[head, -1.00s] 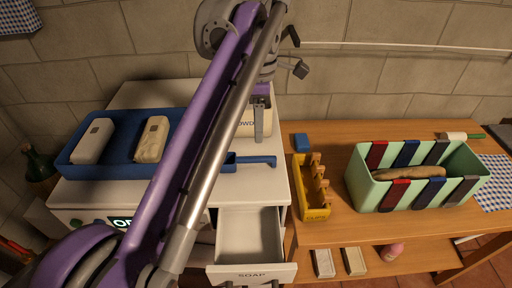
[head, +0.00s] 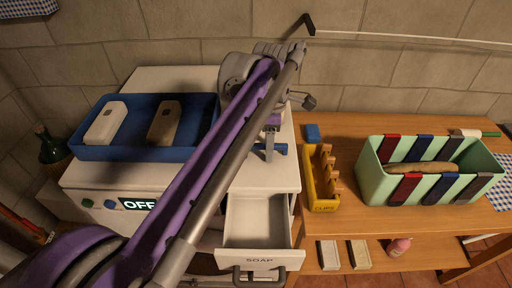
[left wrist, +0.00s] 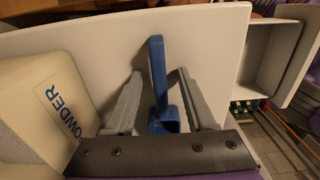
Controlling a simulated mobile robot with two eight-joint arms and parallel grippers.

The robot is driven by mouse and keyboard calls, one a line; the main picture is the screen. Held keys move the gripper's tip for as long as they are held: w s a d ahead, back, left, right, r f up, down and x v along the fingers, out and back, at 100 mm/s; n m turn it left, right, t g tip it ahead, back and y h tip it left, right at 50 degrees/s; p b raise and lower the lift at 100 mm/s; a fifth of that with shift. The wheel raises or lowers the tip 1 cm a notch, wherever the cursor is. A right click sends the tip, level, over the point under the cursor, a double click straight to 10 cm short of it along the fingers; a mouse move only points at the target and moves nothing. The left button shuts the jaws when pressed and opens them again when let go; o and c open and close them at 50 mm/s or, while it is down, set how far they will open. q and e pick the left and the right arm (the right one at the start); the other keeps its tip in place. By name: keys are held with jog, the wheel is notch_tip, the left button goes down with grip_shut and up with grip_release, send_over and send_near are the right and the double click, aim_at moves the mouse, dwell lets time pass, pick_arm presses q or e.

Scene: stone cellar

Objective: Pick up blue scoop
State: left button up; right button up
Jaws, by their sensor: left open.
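The blue scoop (left wrist: 158,85) lies on the white cabinet top. In the left wrist view its handle stands between the two grey fingers of my left gripper (left wrist: 160,74). The fingers are open, with a gap on each side of the handle. In the head view my left gripper (head: 269,148) is down at the scoop, and only a short end of the blue scoop (head: 281,149) shows beside it. The rest of the scoop is hidden behind my arm. My right gripper is not in view.
A powder box (left wrist: 38,110) stands close beside the left gripper. A blue tray (head: 90,152) holding two pale blocks is on the cabinet's left. An open soap drawer (head: 258,258) juts out in front. A yellow rack (head: 318,204) and green crate (head: 370,190) stand on the wooden table.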

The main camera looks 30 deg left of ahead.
pick_arm(q)
grip_shut()
dwell(0.3)
